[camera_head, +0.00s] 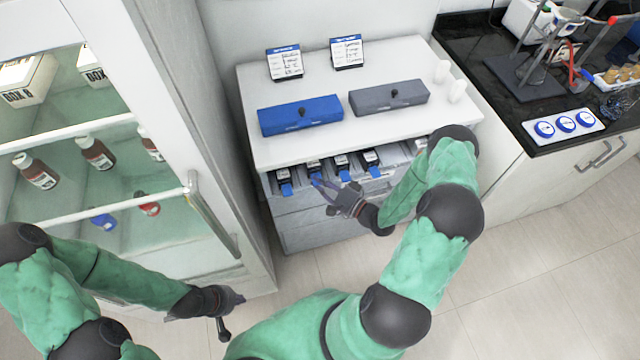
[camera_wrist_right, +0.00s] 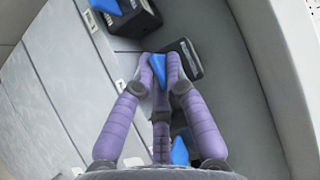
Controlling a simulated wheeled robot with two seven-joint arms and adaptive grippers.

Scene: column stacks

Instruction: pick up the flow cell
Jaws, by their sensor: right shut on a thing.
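Several dark flow cells with blue tabs sit in a row in the open drawer (camera_head: 400,158) of the white cabinet. My right gripper (camera_head: 324,194) reaches over the drawer's front edge. In the right wrist view its purple fingers (camera_wrist_right: 159,62) are shut on the blue tab (camera_wrist_right: 159,74) of one dark flow cell (camera_wrist_right: 186,60). That flow cell appears to be the second from the left (camera_head: 314,167) in the head view. A neighbouring flow cell (camera_wrist_right: 130,18) shows at the top of the wrist view. My left gripper (camera_head: 232,317) is open and empty, low in front of the glass-door cabinet.
A blue case (camera_head: 300,116) and a grey case (camera_head: 388,98) lie on the cabinet top, with two label cards (camera_head: 285,63) behind. A glass-door cabinet (camera_head: 215,215) stands at the left. A black counter (camera_head: 500,80) with lab gear is at the right.

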